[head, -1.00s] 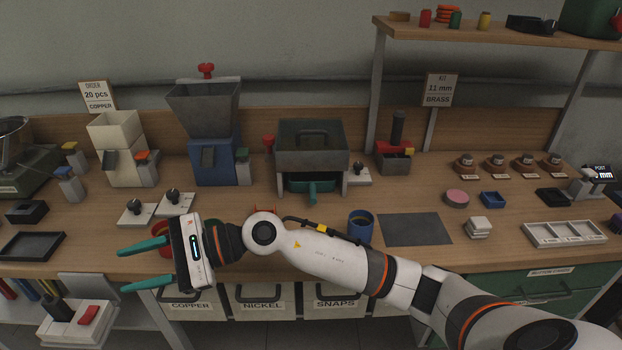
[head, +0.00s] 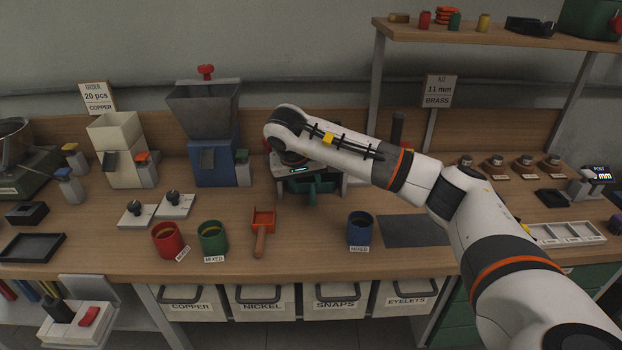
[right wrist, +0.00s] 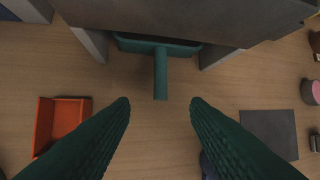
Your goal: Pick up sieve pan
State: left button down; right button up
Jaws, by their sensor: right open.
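The sieve pan (right wrist: 160,75) is a teal pan with a straight handle, seated under the grey sieve box (right wrist: 180,18) between its legs. Its handle sticks out toward my right gripper in the right wrist view. My right gripper (right wrist: 160,104) is open and empty, with a ridged dark green finger on either side of the line of the handle. The fingertips appear close to the handle's end and do not close on it. In the head view my right wrist hides most of the sieve box and pan. My left gripper is not in view.
A red scoop (head: 263,220) with a wooden handle lies on the bench, near red (head: 168,242) and green (head: 212,238) cups. A blue cup (head: 361,230) stands beside a dark mat (head: 415,231). The blue hopper machine (head: 213,160) stands left of the wrist.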

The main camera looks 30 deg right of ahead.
aim_at(312, 199)
jog(key=shift+x, duration=1.1)
jog(key=shift+s+p+x, duration=0.15)
jog(key=shift+p+x, duration=0.15)
jog(key=shift+x, duration=1.05)
jog(key=shift+s+p+x, duration=0.15)
jog(key=shift+p+x, duration=0.15)
jog(key=shift+x, duration=1.1)
jog(key=shift+a+f, duration=0.1)
grip_shut()
